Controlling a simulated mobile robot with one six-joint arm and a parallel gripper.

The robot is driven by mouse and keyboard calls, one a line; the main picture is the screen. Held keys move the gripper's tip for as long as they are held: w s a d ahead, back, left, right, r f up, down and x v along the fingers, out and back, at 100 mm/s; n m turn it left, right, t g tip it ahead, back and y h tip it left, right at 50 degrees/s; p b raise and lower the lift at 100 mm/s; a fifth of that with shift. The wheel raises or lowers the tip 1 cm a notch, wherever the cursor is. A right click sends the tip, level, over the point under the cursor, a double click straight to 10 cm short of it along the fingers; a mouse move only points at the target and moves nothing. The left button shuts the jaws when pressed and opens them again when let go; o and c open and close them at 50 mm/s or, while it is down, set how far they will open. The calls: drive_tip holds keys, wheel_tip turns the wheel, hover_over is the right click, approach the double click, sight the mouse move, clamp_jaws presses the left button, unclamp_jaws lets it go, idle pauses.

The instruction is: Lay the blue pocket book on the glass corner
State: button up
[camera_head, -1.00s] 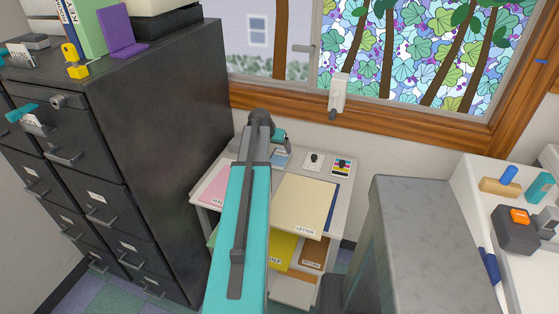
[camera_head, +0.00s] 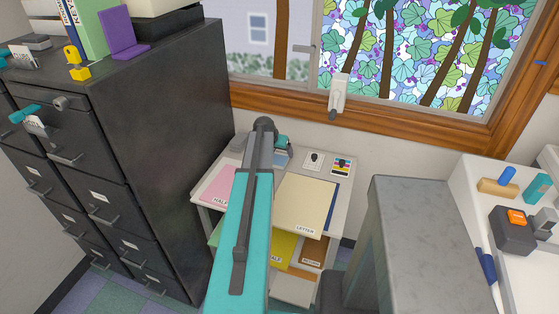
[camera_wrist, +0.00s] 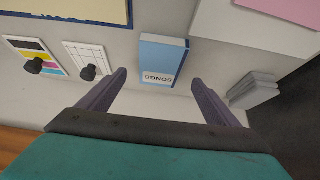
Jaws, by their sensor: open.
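The blue pocket book (camera_wrist: 163,60), with a pale label reading SONGS, lies on the pale stand top in the wrist view. My gripper (camera_wrist: 158,79) is open and empty, with one finger to either side of the book's labelled end. The fingers show no contact with it; the height gap is hard to judge. In the head view a small blue part of the book (camera_head: 282,157) shows beside my arm, just below my gripper (camera_head: 284,143). I cannot make out a glass corner in either view.
A cream LETTER sheet (camera_head: 304,203) and a pink sheet (camera_head: 217,186) lie on the stand. Two cards with dark knobs lie near the book, and a grey stack (camera_wrist: 253,91) is on its other side. A dark filing cabinet (camera_head: 165,150) stands left, a grey block (camera_head: 425,225) right.

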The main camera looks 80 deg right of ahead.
sight(280, 156)
drive_tip(key=shift+p+x, duration=1.25)
drive_tip(key=shift+x, duration=1.3)
drive_tip(key=shift+w+a, duration=0.1)
drive_tip(key=shift+c, duration=0.4)
drive_tip(key=c, duration=1.2)
drive_tip(key=shift+c, duration=0.2)
wheel_tip(280, 156, up, 28)
drive_tip(key=b, duration=0.7)
